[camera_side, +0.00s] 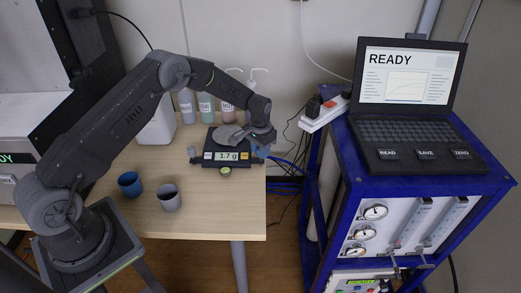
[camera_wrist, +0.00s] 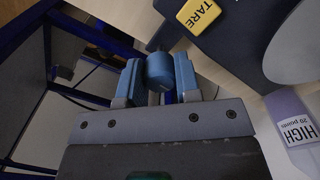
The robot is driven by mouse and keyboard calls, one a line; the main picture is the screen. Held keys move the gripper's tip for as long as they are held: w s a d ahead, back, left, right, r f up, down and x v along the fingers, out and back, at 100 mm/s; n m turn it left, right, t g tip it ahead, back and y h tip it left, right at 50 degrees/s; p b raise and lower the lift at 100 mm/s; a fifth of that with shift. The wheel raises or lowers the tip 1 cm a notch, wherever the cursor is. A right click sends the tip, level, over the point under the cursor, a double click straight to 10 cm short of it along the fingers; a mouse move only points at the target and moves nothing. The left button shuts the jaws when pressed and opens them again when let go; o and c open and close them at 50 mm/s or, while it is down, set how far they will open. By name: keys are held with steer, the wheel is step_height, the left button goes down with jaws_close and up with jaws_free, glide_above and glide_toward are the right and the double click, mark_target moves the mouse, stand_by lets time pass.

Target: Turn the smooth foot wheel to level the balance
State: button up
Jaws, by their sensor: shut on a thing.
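The balance (camera_side: 227,157) stands near the right front edge of the wooden table, with its display reading 1.7 g. In the wrist view its dark body (camera_wrist: 232,45) shows with a yellow TARE button. The smooth foot wheel (camera_wrist: 160,70) is a blue round knob at the balance's corner. My gripper (camera_wrist: 160,80) has its two blue fingers shut on either side of this wheel. In the side view my gripper (camera_side: 262,148) is at the balance's right side, and the wheel is mostly hidden there. A round yellow-green level (camera_side: 226,170) shows at the balance's front.
A blue cup (camera_side: 130,185) and a grey cup (camera_side: 169,198) stand left of the balance. Several wash bottles (camera_side: 206,106) stand behind it. A bottle labelled HIGH (camera_wrist: 297,130) shows in the wrist view. A blue-framed cart (camera_side: 340,190) with a laptop stands right, across a gap.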

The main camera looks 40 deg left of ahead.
steer(key=shift+m, duration=0.7)
steer(key=o, duration=0.9)
steer(key=shift+r, duration=0.1)
step_height(320, 180, up, 14)
steer(key=shift+f, duration=0.15)
